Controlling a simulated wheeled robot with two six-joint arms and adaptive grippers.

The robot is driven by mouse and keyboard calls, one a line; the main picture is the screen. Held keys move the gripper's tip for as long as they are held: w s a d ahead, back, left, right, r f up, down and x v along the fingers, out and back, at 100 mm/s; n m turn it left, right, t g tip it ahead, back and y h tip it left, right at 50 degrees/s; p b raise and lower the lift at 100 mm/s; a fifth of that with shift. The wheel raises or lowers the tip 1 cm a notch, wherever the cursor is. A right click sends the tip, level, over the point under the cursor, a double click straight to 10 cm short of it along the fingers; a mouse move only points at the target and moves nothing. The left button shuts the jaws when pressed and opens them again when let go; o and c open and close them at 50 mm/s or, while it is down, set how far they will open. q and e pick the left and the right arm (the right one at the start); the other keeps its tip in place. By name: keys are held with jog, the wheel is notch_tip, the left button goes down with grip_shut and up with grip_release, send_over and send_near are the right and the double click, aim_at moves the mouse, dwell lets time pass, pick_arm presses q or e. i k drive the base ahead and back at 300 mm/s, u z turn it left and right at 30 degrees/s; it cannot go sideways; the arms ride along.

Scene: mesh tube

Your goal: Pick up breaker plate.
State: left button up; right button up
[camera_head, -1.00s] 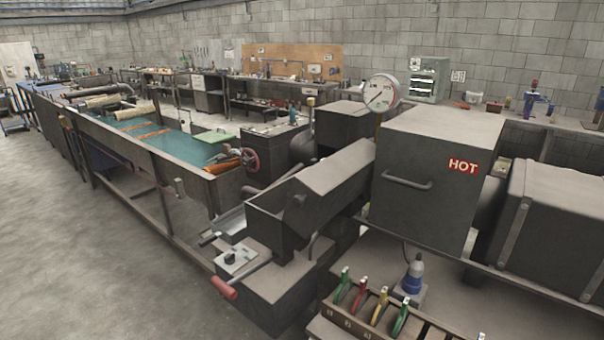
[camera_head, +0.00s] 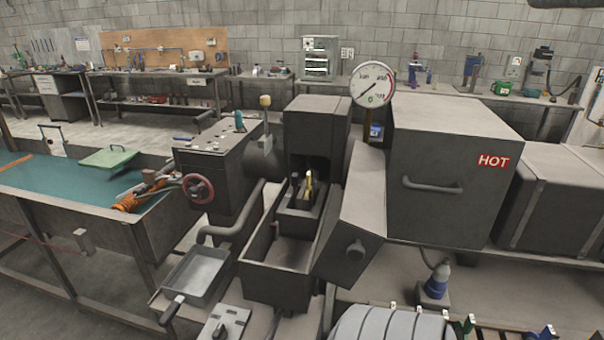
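I cannot pick out a breaker plate for certain. A small yellow, brass-like piece (camera_head: 309,187) stands upright inside the dark open metal trough (camera_head: 272,262) of the machine at the centre. Whether this is the plate is too small to tell. A tilted grey cover (camera_head: 352,215) stands open to the right of the trough. A rack of coloured handles (camera_head: 548,331) is cut off at the bottom right edge. Neither of my grippers is in view.
A grey box marked HOT (camera_head: 455,165) and a pressure gauge (camera_head: 372,83) stand right of the trough. A metal pan (camera_head: 196,273) lies left of it. A water tank (camera_head: 70,198) is at the left. A ribbed grey shape (camera_head: 390,325) covers the bottom edge.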

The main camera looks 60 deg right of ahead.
aim_at(300, 203)
jog(key=z, duration=2.1)
jog(key=k, duration=1)
jog(key=z, duration=1.2)
jog(key=i, duration=1)
jog(key=u, duration=0.05)
